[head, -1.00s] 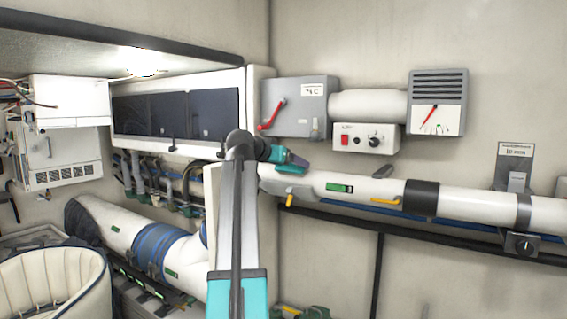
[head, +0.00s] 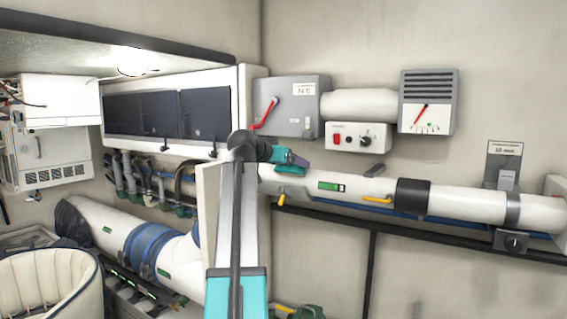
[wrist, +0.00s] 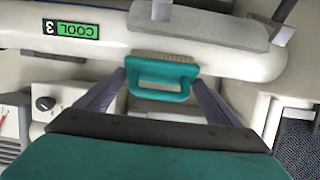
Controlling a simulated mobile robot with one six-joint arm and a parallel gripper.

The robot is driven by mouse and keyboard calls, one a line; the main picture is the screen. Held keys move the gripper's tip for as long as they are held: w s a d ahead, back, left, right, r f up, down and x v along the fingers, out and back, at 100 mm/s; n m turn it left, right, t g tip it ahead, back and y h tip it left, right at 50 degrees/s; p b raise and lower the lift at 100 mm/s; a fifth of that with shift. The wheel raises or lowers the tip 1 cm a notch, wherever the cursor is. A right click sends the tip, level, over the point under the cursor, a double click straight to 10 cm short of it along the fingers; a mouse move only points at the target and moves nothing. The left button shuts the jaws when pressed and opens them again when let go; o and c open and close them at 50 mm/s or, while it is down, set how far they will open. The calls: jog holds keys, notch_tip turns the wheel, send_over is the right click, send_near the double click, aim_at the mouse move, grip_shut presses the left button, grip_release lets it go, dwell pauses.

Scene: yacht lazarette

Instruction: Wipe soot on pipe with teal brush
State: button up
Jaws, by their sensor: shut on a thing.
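The teal brush (wrist: 162,82) with pale bristles is held between the fingers of my gripper (head: 298,162). In the wrist view its bristle side faces the white pipe (wrist: 215,52) and overlaps the pipe's edge. In the head view the brush (head: 290,169) is at the upper left part of the pipe (head: 465,203). It is at or very near the surface; I cannot tell if it touches. No soot stands out on the visible pipe, and the surface behind the brush is hidden.
A green label (head: 331,186), a yellow handle (head: 377,199) and a black band (head: 412,196) sit on the pipe. Above are a grey switch box (head: 300,118), a control box (head: 358,136) and a gauge (head: 428,108). A cream seat (head: 50,290) is at lower left.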

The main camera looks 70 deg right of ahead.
jog(key=shift+s+a, duration=0.2)
jog(key=shift+s, duration=0.6)
jog(key=shift+w+d, duration=0.1)
jog(key=shift+w, duration=0.05)
jog(key=shift+w+d+b, duration=0.2)
jog(key=shift+w+b, duration=0.05)
jog(key=shift+w, duration=0.6)
jog(key=shift+w+d+b, duration=0.15)
jog(key=shift+w+b, duration=0.1)
jog(key=shift+w, duration=0.55)
jog(key=shift+w+d+b, duration=0.25)
jog(key=shift+w+b, duration=0.05)
jog(key=shift+w, duration=0.55)
jog(key=shift+w+d+b, duration=0.25)
jog(key=shift+w, duration=0.55)
jog(key=shift+w, duration=0.1)
jog(key=shift+w+d+b, duration=0.2)
jog(key=shift+w+b, duration=0.05)
jog(key=shift+w, duration=0.55)
jog(key=shift+w+d+b, duration=0.2)
jog(key=shift+w, duration=0.6)
